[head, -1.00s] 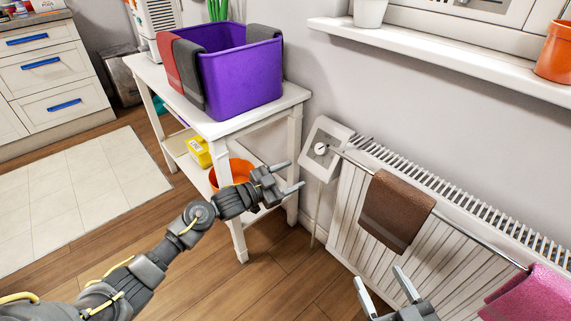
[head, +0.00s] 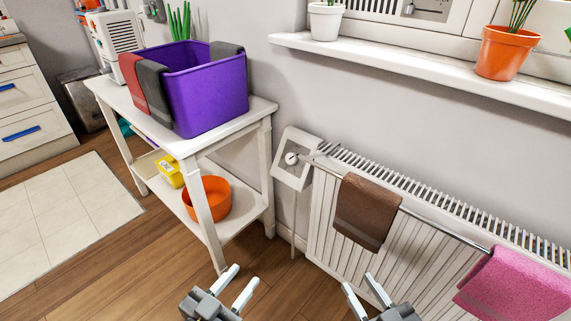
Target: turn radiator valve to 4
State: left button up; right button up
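The radiator valve (head: 292,159) is a small round white knob on a pale square plate (head: 286,177) at the left end of the white radiator (head: 322,220). Its markings are too small to read. My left gripper (head: 240,284) is at the bottom middle, below the valve and left of it, with its two fingers apart and nothing between them. My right gripper (head: 365,290) is at the bottom, in front of the radiator, with its fingers spread and empty. Neither gripper touches the valve.
A brown towel (head: 367,211) and a pink towel (head: 517,284) hang on the radiator's rail. A white table (head: 187,148) with a purple bin (head: 208,95) stands left of the valve. A windowsill (head: 420,67) with pots juts out above. Floor between table and radiator is clear.

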aim_at(291, 158)
jog(key=z, duration=0.55)
jog(key=k, duration=1.25)
jog(key=z, duration=1.1)
jog(key=i, duration=1.1)
jog(key=u, duration=0.6)
jog(key=i, duration=0.4)
jog(key=u, duration=0.4)
